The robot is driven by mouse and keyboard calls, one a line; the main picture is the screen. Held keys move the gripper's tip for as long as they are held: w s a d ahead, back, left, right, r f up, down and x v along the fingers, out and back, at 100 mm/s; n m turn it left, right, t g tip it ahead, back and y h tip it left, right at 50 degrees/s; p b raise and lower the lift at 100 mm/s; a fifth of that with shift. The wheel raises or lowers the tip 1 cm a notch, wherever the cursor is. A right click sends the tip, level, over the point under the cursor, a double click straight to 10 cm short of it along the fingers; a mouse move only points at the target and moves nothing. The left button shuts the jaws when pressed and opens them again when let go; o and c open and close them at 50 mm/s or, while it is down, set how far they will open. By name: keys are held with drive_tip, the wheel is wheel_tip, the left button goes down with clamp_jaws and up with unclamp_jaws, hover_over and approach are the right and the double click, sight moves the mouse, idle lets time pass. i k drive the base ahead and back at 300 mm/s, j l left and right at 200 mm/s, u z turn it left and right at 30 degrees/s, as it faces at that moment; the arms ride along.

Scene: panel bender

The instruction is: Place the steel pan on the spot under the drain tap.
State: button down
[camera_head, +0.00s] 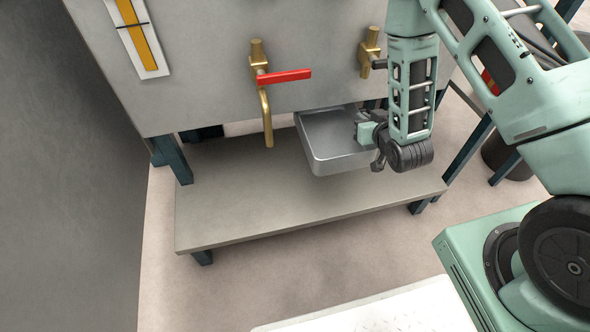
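The steel pan (335,158) is a shallow grey tray at the right part of the low shelf (250,205), below the tank's lower edge. My gripper (366,138) is at the pan's right wall and appears shut on it; the fingertips are partly hidden. I cannot tell whether the pan touches the shelf or hangs just above it. The brass drain tap (265,95) with a red lever (284,76) has its spout pointing down, left of the pan. The shelf under that spout is bare.
The grey tank (210,60) hangs over the shelf, with a yellow level gauge (138,38) on its front. A second brass tap (369,50) is at the right, close to my arm. Blue legs (172,158) stand at the sides. The shelf's left half is clear.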

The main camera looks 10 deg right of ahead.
sight(283, 198)
drive_tip(key=l+u, duration=0.15)
drive_tip(key=u, duration=0.25)
drive_tip(key=l+u, duration=0.15)
drive_tip(key=u, duration=0.3)
drive_tip(key=k+l+u, duration=0.1)
drive_tip(key=u, duration=0.3)
drive_tip(key=k+l+u, duration=0.1)
drive_tip(key=u, duration=0.3)
